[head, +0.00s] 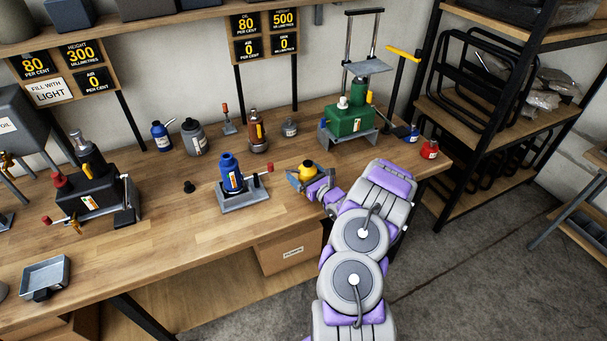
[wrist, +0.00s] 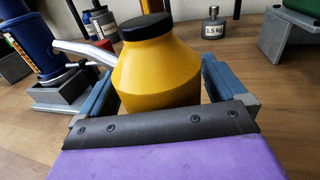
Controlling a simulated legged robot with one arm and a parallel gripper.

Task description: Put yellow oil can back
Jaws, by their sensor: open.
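The yellow oil can (head: 309,171) with a dark cap stands on the wooden workbench (head: 170,245), near its front edge. It also shows upright in the wrist view (wrist: 158,65), where its lower part is hidden behind the gripper's body. My gripper (head: 305,182) is open, with one finger on each side of the can. In the wrist view the gripper's two grey-blue fingers (wrist: 155,95) flank the can, and I cannot tell whether they touch it.
A green machine (head: 348,121) stands behind. A weight (wrist: 214,30) is at the back. A small blue can (head: 412,133) and a red can (head: 429,149) stand at the right end. Dark shelving (head: 490,118) is farther right.

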